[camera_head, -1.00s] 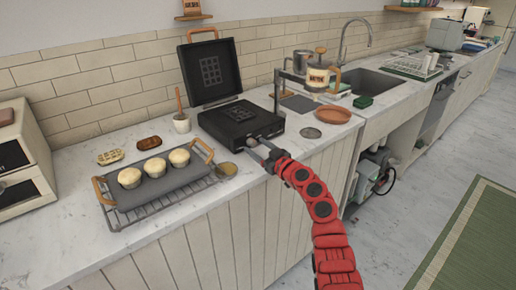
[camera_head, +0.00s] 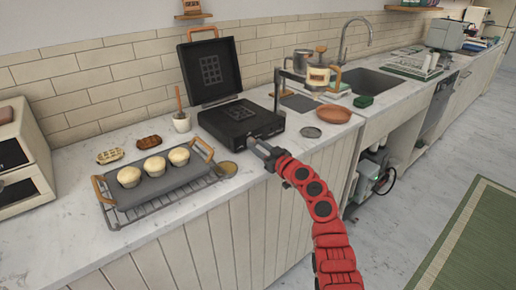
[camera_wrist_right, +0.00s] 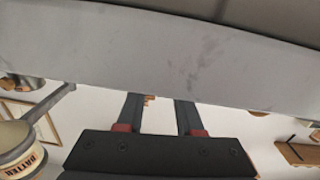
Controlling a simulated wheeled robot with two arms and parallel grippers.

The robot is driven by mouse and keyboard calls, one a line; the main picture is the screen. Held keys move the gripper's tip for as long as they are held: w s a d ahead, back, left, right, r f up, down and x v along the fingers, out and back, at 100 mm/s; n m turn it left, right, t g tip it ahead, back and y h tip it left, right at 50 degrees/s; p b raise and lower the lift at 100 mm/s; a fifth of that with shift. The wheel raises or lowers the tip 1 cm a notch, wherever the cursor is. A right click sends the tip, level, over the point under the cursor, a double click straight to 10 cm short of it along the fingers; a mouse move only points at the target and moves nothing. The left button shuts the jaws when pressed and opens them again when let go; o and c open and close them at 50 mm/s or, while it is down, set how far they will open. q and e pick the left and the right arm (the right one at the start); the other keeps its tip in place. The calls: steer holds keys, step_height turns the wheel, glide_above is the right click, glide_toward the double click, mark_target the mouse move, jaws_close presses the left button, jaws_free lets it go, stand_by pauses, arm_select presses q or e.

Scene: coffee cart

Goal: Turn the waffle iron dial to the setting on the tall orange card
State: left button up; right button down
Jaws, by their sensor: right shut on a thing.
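The black waffle iron (camera_head: 238,120) stands on the counter in the head view, its lid raised against the wall. My right gripper (camera_head: 256,147) is at the iron's front face, where it is shut on the dial. The dial is hidden by the fingers, so its setting cannot be read. In the right wrist view the two fingers (camera_wrist_right: 157,101) reach up to a grey surface that hides their tips. An orange-brown card-like piece (camera_head: 192,7) with small lettering is on a shelf at the top; its text is not readable. My left gripper is not in view.
A tray (camera_head: 150,194) with several muffins sits on a rack left of the iron. A batter pot (camera_head: 318,75), a brown plate (camera_head: 333,113) and the sink (camera_head: 372,82) are to the right.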

steer(key=m+b, duration=0.1)
steer(key=m, duration=0.4)
steer(key=shift+d, duration=0.1)
steer(key=shift+m, duration=0.3)
stand_by(0.4)
steer(key=c, duration=0.6)
jaws_free()
steer(key=shift+o, duration=0.2)
steer(key=v, duration=1.7)
steer(key=shift+d+r, duration=0.2)
steer(key=shift+s, duration=0.1)
